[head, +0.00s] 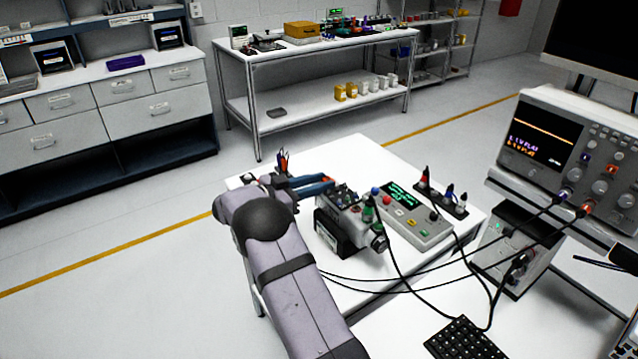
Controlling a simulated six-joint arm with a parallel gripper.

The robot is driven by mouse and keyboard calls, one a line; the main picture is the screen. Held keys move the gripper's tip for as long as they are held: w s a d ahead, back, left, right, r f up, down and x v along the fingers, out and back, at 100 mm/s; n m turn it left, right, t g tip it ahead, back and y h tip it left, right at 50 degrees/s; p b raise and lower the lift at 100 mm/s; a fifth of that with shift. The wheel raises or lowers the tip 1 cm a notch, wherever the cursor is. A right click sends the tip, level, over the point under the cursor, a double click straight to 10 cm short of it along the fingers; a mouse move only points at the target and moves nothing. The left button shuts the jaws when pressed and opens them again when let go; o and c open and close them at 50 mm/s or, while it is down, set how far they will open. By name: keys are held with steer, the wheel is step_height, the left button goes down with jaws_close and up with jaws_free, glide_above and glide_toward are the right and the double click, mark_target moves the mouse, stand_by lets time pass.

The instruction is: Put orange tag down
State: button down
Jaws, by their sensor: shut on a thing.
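I cannot make out an orange tag in the head view. A motor unit (345,232) with a dark block stands on the table, right of my arm.
A grey control box (405,213) with a green display stands right of the motor unit. Black cables cross to the oscilloscope (550,150) on the right. A holder with coloured probes (445,195) stands behind. Bare tabletop shows at the back.

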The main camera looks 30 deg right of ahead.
steer(key=shift+s+f, duration=0.2)
steer(key=shift+f, duration=0.75)
steer(key=c, duration=1.7)
jaws_free()
steer(key=shift+r, duration=0.25)
steer(key=a+r, duration=0.1)
steer(key=a, duration=0.3)
steer(key=a+r+b, duration=0.1)
steer(key=a, duration=0.3)
steer(key=a+r+b, duration=0.1)
steer(key=a, duration=0.3)
steer(key=shift+w, duration=0.25)
